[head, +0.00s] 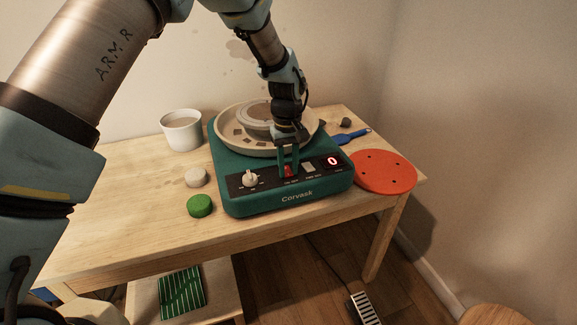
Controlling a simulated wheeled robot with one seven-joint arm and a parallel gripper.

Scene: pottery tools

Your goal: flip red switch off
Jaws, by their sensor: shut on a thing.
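The red switch (287,172) is on the dark front panel of the green pottery wheel (240,200), marked Corvask, between a pale knob (250,179) and a light-coloured switch (309,167). My gripper (289,167) points down at the panel and is shut on the red switch, with its fingers partly covering it. Which way the switch is tilted is too small to tell.
A round splash pan (227,129) sits on the wheel behind my gripper. A white bucket (182,131), a pale round piece (195,177) and a green round piece (199,206) stand left. An orange disc (384,172) and a blue tool (347,136) lie right. The table's left side is clear.

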